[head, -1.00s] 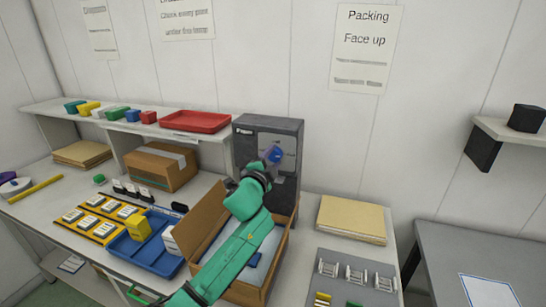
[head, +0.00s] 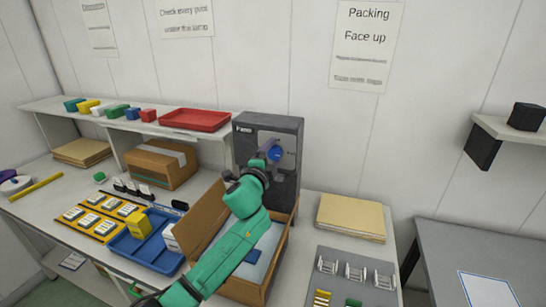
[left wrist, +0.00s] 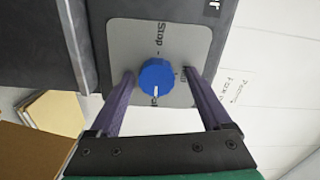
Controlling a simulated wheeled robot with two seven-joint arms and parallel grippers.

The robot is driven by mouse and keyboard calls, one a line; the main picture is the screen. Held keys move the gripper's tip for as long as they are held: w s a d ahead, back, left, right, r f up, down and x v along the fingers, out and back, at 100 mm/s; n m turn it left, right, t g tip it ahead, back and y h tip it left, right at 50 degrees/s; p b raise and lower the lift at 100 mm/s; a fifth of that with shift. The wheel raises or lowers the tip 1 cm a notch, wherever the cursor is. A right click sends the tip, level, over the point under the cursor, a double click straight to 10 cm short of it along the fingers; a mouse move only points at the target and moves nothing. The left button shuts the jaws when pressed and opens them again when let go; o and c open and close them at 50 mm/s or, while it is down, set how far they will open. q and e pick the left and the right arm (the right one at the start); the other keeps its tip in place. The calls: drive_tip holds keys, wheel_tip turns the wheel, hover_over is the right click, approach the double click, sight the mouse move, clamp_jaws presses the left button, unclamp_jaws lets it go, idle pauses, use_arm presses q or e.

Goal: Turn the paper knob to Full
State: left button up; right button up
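The blue knob (left wrist: 157,77) sits on a grey plate (left wrist: 125,40) in the left wrist view. Its white mark points to the bottom of that picture. "Stop" is printed above the knob; the labels to its right and below are partly hidden. In the head view the knob (head: 275,154) is on the front of the dark grey machine (head: 285,126). My left gripper (left wrist: 158,74) is open, with one purple finger on each side of the knob and slim gaps showing. It reaches the machine front in the head view (head: 268,152). My right gripper is not in view.
An open cardboard box (head: 246,290) stands below the machine, under my left arm. A blue tray (head: 130,248) is to its left and a stack of tan folders (head: 352,217) to the right. A shelf with a red tray (head: 195,121) is left of the machine.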

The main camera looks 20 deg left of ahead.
use_arm(q)
drive_tip(key=shift+f, duration=0.2)
drive_tip(key=shift+s, duration=0.3)
drive_tip(key=s+b, duration=0.3)
drive_tip(key=s, duration=1)
drive_tip(key=shift+s+a, duration=0.4)
drive_tip(key=shift+a, duration=0.05)
